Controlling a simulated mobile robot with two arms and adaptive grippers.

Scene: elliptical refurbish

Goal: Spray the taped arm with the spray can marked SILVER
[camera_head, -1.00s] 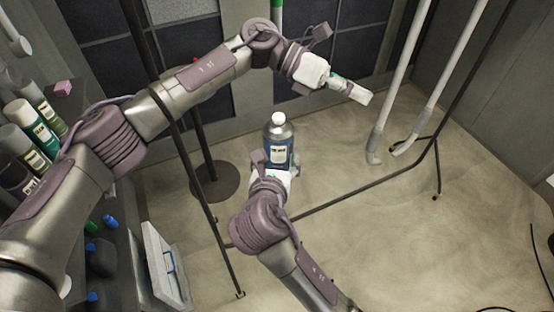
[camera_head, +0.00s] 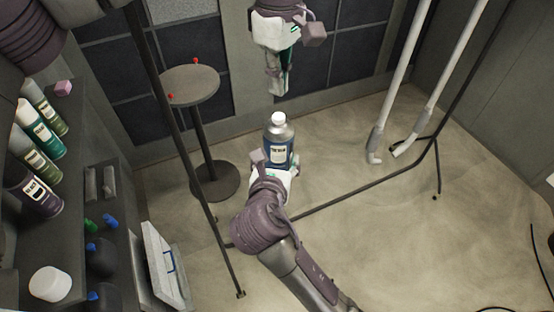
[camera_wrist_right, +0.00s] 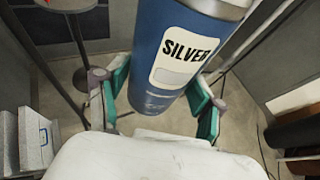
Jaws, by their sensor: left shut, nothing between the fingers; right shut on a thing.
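The blue spray can (camera_head: 278,150) stands roughly upright in my right gripper (camera_head: 277,170), which is shut around its lower part. In the right wrist view its label reads SILVER on the can (camera_wrist_right: 186,55), between the green-padded fingers (camera_wrist_right: 160,100). Its top is pale and rounded in the head view. My left gripper (camera_head: 277,92) is shut and empty, pointing down above and beyond the can. Two white arms hang at the right, a left one (camera_head: 400,75) and a right one (camera_head: 448,75). Both have grey lower sections; I cannot tell which is taped.
A shelf (camera_head: 75,200) at the left holds several spray cans (camera_head: 40,130), a pink block (camera_head: 63,88) and a white round piece (camera_head: 50,284). A round stand (camera_head: 190,85) with red bits and thin dark rack poles (camera_head: 180,140) stand nearby. Floor around the hanging arms is mostly clear.

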